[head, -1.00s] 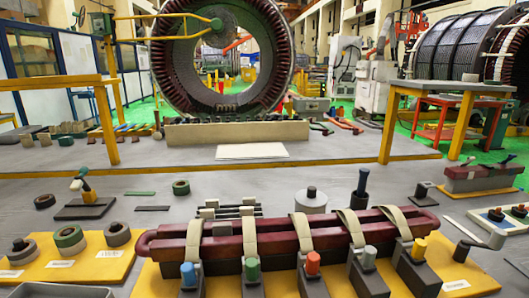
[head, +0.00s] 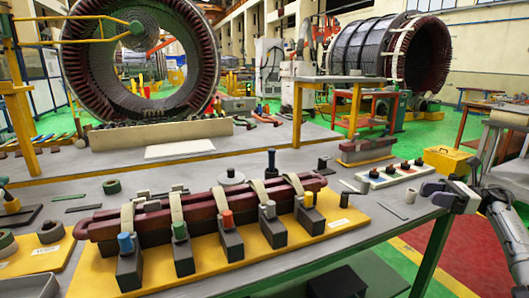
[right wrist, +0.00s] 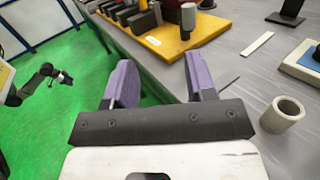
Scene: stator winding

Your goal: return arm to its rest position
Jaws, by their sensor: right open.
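My right gripper (head: 450,195) is at the right end of the workbench in the head view, near its edge, and holds nothing. In the right wrist view its two purple fingers (right wrist: 162,85) are spread apart with nothing between them. The fingers are over the bench edge and the green floor. A dark arm end (right wrist: 55,75), apparently my left one, shows small at the left of the right wrist view; its jaws are too small to read. No left gripper shows in the head view.
A yellow board (head: 352,222) carries dark red coil bars (head: 190,212), straps and clamp blocks. A grey hollow cylinder (right wrist: 283,115) stands close to the right gripper. A button panel (head: 395,173) and yellow box (head: 448,160) are nearby. Green floor (right wrist: 50,140) is open.

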